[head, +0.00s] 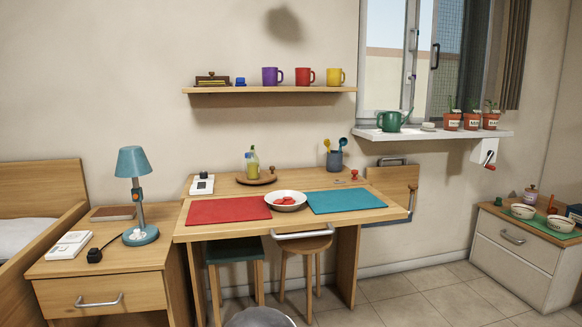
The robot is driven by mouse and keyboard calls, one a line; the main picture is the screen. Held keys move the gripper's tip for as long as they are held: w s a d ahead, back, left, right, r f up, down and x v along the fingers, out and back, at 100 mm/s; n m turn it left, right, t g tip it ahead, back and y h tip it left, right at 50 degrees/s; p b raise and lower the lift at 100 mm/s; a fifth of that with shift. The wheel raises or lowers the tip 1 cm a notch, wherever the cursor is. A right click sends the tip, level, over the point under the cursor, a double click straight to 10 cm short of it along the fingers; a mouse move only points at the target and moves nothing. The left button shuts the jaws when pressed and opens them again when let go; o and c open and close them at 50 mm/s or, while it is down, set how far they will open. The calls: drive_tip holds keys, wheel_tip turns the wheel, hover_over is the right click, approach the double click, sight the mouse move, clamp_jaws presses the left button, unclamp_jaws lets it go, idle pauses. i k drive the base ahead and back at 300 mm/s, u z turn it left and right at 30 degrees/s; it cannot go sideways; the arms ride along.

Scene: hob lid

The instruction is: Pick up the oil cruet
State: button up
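A small glass bottle with yellow-green contents, which looks like the oil cruet (252,168), stands upright on a round wooden tray (269,180) at the back of the wooden table. A second small bottle shape seems to stand close against it; at this size I cannot clearly separate the two. A small brown knob-like item shows at the tray's right side.
In front of the tray lie a red mat (228,210), a white bowl (286,206) with red pieces and a teal mat (345,200). A utensil pot (334,161) stands right of the tray, a white device (202,184) left. A shelf (270,90) with mugs hangs above.

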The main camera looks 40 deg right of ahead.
sight(252, 161)
drive_tip(key=z, duration=0.85)
drive_tip(key=i, duration=0.35)
drive_tip(key=z, duration=0.05)
